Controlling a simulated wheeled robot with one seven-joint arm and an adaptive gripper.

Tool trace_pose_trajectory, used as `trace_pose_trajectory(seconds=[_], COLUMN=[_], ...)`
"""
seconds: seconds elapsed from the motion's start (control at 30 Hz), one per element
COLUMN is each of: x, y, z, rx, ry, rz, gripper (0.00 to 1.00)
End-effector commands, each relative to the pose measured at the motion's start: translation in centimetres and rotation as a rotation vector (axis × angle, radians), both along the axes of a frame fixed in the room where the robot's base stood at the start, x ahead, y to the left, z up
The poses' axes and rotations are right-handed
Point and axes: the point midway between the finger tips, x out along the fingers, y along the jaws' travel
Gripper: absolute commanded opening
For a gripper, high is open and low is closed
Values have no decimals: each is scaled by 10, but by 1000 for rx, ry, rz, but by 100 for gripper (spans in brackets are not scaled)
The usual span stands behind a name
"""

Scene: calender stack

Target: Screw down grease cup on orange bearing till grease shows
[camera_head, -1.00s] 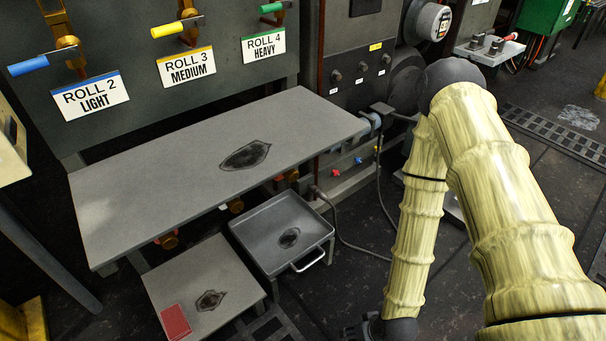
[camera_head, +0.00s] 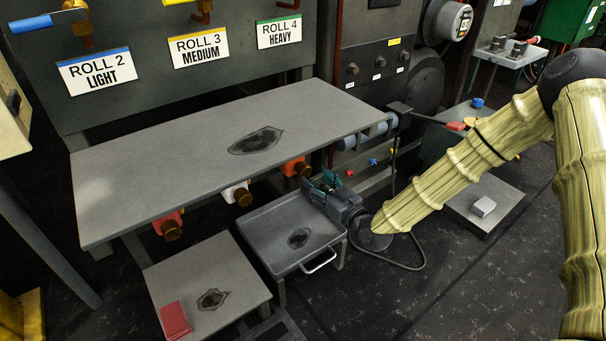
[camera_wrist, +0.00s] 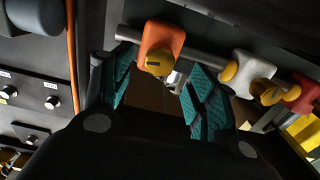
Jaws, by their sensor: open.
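The orange bearing (camera_head: 295,167) sits under the right part of the grey table, with its brass grease cup (camera_head: 304,169) facing out. In the wrist view the orange bearing (camera_wrist: 163,36) and its brass cup (camera_wrist: 159,62) are at top centre, ahead of my gripper. My gripper (camera_head: 322,182) is near the tray's back right corner, just right of and below the orange bearing. In the wrist view my gripper (camera_wrist: 152,95) is open, its teal pads apart with nothing between them. The cup appears beyond the fingertips. I see no grease.
A white bearing (camera_head: 237,194) and a red bearing (camera_head: 168,226) line the same shaft (camera_wrist: 205,58). The grey table (camera_head: 180,175) overhangs them.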

Motion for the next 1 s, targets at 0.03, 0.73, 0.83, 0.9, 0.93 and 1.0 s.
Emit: trace_pose_trajectory(seconds=[0.03,0.73,0.83,0.9,0.93,1.0], x=[8,59,59,59,59,59], y=[5,43,43,43,43,43], z=[-4,-1,-1,-1,-1,-1], rx=[0,0,0,0,0,0], ry=[-2,2,2,2,2,2], rz=[-1,0,-1,-1,-1,-1], gripper=[58,58,58,58,53,40])
